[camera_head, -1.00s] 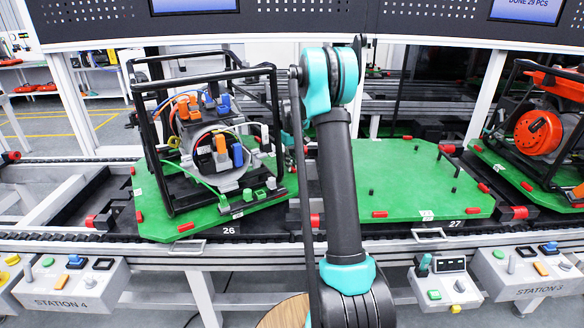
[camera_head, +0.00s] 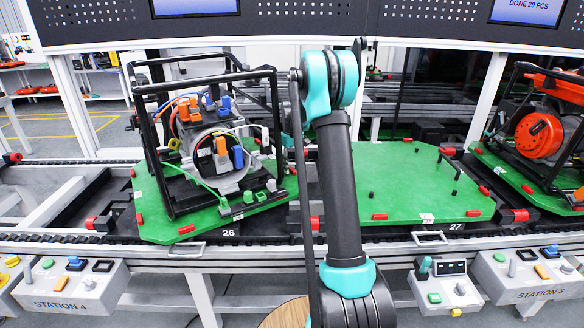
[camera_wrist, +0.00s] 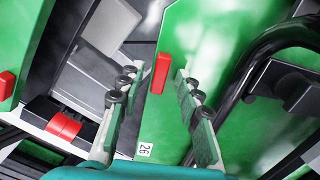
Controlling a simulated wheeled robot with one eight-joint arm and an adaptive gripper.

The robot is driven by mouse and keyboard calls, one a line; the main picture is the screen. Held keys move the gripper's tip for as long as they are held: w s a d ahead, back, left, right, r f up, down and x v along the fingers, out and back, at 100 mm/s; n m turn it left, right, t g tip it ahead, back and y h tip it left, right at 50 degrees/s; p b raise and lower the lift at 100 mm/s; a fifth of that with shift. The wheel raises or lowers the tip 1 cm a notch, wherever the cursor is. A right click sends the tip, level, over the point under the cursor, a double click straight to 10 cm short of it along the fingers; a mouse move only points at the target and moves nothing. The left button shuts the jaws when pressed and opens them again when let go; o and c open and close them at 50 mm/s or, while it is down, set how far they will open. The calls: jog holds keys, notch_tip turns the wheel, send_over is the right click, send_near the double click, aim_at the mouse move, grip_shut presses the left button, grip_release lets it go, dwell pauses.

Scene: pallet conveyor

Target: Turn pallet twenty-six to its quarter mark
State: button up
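Pallet twenty-six (camera_head: 160,228) is a green plate with red edge blocks, on the conveyor at left in the head view. It sits askew, its front edge slanting up to the right against the rail. It carries a black tube frame (camera_head: 152,150) around a grey motor unit with blue and orange connectors (camera_head: 218,150). In the wrist view my gripper (camera_wrist: 157,75) is open, its two padded fingers apart at the pallet's edge. A red edge block (camera_wrist: 160,73) shows between the fingertips; contact cannot be told. The gripper is hidden behind my arm in the head view.
Pallet twenty-seven (camera_head: 400,190), green with short pegs, lies flat to the right. Another pallet with a red machine (camera_head: 540,135) stands at far right. Station control boxes (camera_head: 75,285) line the front rail. Left of pallet twenty-six is open conveyor (camera_head: 75,200).

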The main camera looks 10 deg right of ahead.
notch_tip(320, 180, up, 12)
dwell(0.5)
jog(key=shift+o, duration=0.2)
jog(key=shift+f, duration=0.15)
